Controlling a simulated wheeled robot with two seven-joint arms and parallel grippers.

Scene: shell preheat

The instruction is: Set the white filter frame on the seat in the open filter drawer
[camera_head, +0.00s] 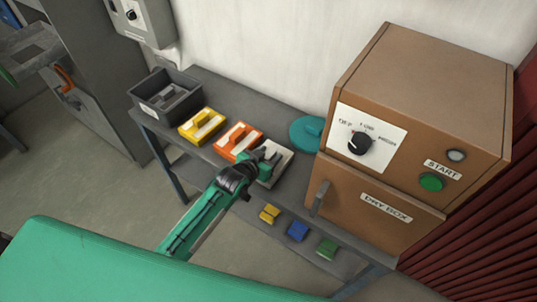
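The white filter frame (281,165) lies on the grey shelf top at the right end of a row of frames, beside the orange one. My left gripper (263,158) is right at the white frame, and its green and black parts cover much of it. I cannot tell whether its fingers are open or shut on the frame. A grey drawer-like tray (28,52) juts out at the far left by the grey cabinet; it looks like the open filter drawer, cut by the picture edge.
An orange frame (238,139), a yellow frame (201,124) and a dark bin (148,105) stand left along the shelf (262,111). A teal round object (306,132) and the brown dry box (405,120) are right. Small coloured blocks (298,231) sit on the lower shelf.

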